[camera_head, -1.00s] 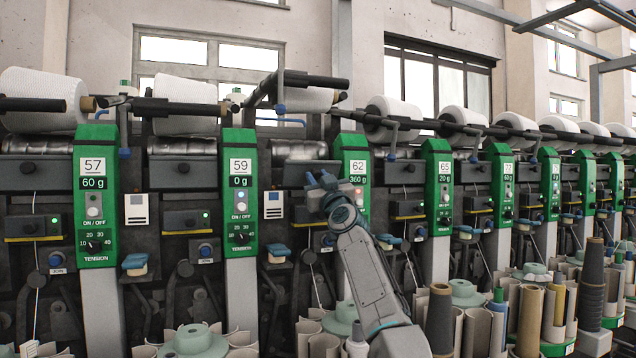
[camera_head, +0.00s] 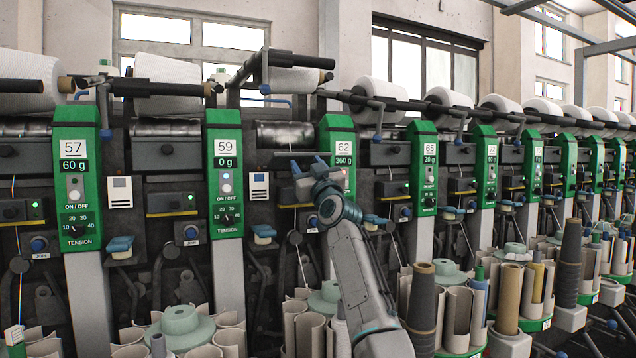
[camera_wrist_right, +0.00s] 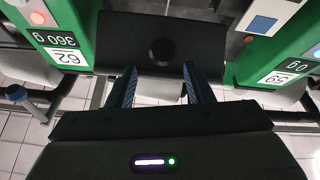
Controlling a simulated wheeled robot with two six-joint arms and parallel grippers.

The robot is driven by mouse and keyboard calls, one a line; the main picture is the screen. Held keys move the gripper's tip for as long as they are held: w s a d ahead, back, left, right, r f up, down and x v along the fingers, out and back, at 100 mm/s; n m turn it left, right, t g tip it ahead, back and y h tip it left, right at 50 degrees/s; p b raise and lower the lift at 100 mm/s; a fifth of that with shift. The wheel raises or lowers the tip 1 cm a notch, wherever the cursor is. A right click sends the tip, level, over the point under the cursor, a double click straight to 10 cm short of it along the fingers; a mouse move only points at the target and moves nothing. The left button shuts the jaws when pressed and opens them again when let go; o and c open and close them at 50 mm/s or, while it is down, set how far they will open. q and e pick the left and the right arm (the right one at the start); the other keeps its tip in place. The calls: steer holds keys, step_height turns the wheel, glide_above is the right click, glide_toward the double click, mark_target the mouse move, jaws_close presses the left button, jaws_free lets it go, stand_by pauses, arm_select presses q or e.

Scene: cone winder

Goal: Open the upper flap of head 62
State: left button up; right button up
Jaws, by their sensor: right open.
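Head 62 has a green panel (camera_head: 338,136) that reads 62 and 360 g. Its upper flap (camera_head: 276,160) is a dark plate just left of that panel, below a metallic roller, partly hidden by my right gripper. In the wrist view the flap (camera_wrist_right: 122,42) shows as a flat dark plate with a round black knob (camera_wrist_right: 161,51). My right gripper (camera_head: 308,165) is open in front of the flap. In the wrist view its two fingers (camera_wrist_right: 160,85) point at the plate, one either side of the knob. Contact cannot be told. My left gripper is not in view.
Head 59's green panel (camera_head: 225,170) stands left and head 65's panel (camera_head: 430,165) right. A raised dark arm with a yarn cone (camera_head: 297,80) is above head 62. Below stand tubes and a pale green disc (camera_head: 181,322).

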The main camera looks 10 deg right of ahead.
steer(key=v, duration=0.8)
steer(key=shift+f, duration=0.15)
steer(key=shift+f, duration=0.1)
stand_by(0.7)
